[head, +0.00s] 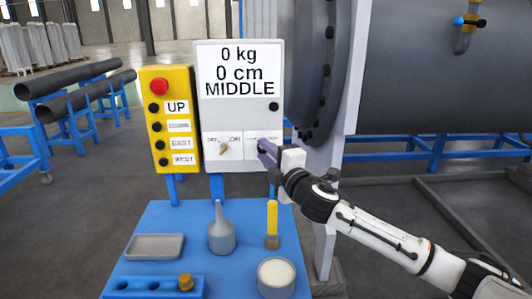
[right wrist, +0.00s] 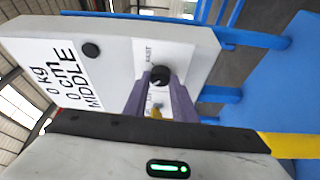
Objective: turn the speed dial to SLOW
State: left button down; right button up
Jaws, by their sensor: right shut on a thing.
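The white control box (head: 238,60) reads "0 kg, 0 cm, MIDDLE". Its speed dial is a black round knob (right wrist: 160,75) on a white label plate at the lower right of the box face; "FAST" can be read beside it in the right wrist view. My right gripper (head: 265,147) reaches in from the right and is shut on this dial, its purple fingers (right wrist: 160,88) on either side of it. The fingers hide much of the dial and its label in the head view, so its pointer cannot be made out. My left gripper is not in view.
An OFF/ON switch (head: 224,148) sits just left of the dial. A yellow button box (head: 170,90) with a red button stands further left. Below, a blue table (head: 200,215) holds a tray, a grey oil can, a yellow-handled brush and a round tin. A large flanged shell (head: 420,70) stands at right.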

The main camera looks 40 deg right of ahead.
jog(key=shift+n, duration=0.3)
dwell(0.4)
jog(key=o, duration=1)
jog(key=shift+o, duration=0.2)
jog(key=s+a+b, duration=0.1)
jog(key=s+b, duration=0.1)
jog(key=s, duration=0.8)
jog(key=shift+a, duration=0.3)
jog(key=shift+s, duration=0.1)
